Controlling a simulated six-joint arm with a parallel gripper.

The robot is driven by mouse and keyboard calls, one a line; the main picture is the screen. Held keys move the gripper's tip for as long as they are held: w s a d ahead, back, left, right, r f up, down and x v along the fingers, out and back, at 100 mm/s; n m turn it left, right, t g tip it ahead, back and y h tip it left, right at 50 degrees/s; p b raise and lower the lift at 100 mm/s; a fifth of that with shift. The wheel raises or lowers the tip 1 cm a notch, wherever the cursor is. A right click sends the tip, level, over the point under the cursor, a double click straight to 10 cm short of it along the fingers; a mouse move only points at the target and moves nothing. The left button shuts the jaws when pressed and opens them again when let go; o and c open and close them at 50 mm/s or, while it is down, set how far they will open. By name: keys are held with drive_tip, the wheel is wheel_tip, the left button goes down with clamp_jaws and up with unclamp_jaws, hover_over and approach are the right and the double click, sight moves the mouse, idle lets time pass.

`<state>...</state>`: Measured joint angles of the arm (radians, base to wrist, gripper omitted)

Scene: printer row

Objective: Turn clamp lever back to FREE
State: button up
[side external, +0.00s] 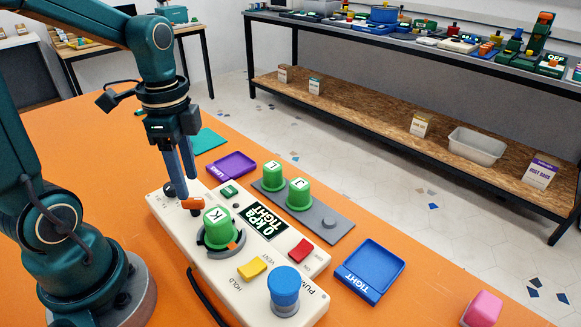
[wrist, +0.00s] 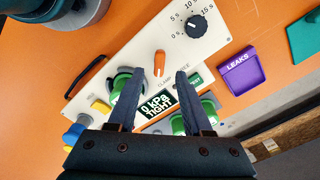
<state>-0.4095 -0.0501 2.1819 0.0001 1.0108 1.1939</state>
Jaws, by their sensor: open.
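The clamp lever (side external: 194,203) is a small orange handle on the cream panel of the tester (side external: 178,225), left of the green K cap (side external: 218,225). In the wrist view the lever (wrist: 159,63) stands nearly upright in the picture; its end labels are too small or covered to read surely. My gripper (side external: 186,187) is open and empty, pointing down just above the lever. In the wrist view the two fingertips (wrist: 157,74) lie either side of the lever's line, with the lever just beyond them. I cannot tell whether either finger touches it. The display (side external: 262,221) reads 0 kPa TIGHT.
The K cap sits in a round seat, close to my gripper. A yellow button (side external: 252,269), red button (side external: 301,250) and blue knob (side external: 285,288) share the panel. Caps L (side external: 272,177) and J (side external: 299,195), a purple tray (side external: 231,166) and a blue tray (side external: 370,271) lie beyond.

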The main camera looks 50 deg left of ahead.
sight(192, 199)
drive_tip(key=shift+f, duration=2.05)
clamp_jaws()
